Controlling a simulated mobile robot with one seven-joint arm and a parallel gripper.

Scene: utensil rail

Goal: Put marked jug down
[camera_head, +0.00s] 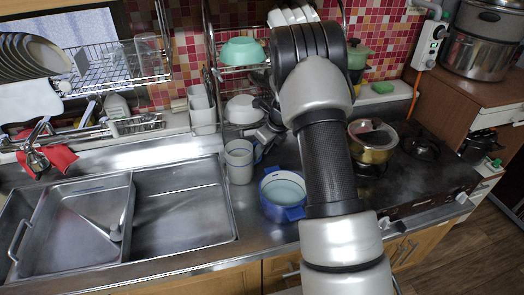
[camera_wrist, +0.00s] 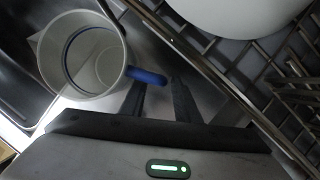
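A white jug (camera_head: 239,163) with a blue handle stands upright on the steel counter, just right of the sink. In the wrist view I look down into the jug (camera_wrist: 94,62), which appears empty. Its blue handle (camera_wrist: 147,76) points towards my fingers. My gripper (camera_wrist: 158,84) has its two dark fingers apart, with the handle's end by the fingertips. I see no clear grip on it. In the head view my gripper (camera_head: 268,132) is small and partly hidden behind the jug and my arm. No separate mark on the jug can be made out.
A blue pot (camera_head: 284,192) stands on the counter right of the jug, close to my arm. A wire dish rack (camera_head: 240,75) with bowls rises behind. White cups (camera_head: 201,110) stand at the back. The sink (camera_head: 185,210) is left; a stove with a brass-coloured pot (camera_head: 372,148) is right.

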